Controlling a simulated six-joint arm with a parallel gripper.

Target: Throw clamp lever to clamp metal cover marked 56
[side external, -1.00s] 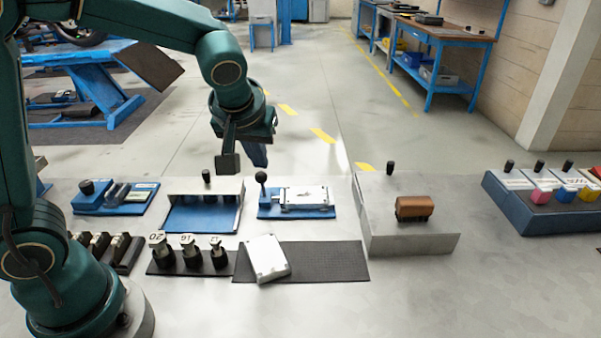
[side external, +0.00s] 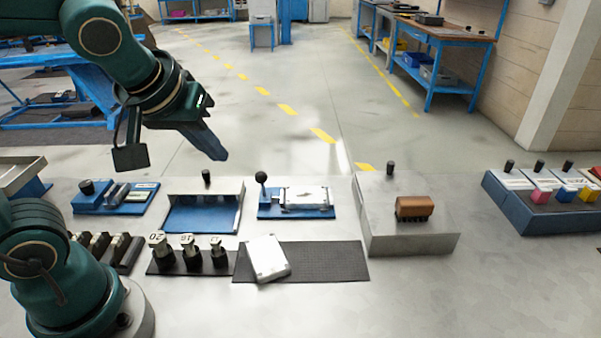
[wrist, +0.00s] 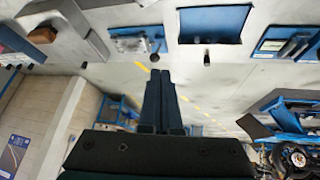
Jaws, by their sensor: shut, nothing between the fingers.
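A blue clamp fixture (side external: 266,212) stands on the bench near the middle. A metal cover (side external: 300,196) lies in it; its dark mark is too small to read. The clamp lever (side external: 261,178), with a black ball knob, stands upright at the fixture's left end. Another pale metal cover (side external: 266,257) lies askew on a black mat. My gripper (side external: 219,155) is shut and empty, in the air up and left of the lever, tilted. In the wrist view my shut fingers (wrist: 161,75) point toward the bench; the fixture (wrist: 128,32) shows beyond them, left of centre.
A blue-floored metal tray (side external: 200,215) with a black knob stands left of the fixture. A grey block (side external: 380,240) with a brown brush-like piece stands right. Marked weights (side external: 190,258) stand in front. A blue box (side external: 540,215) with coloured blocks is far right.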

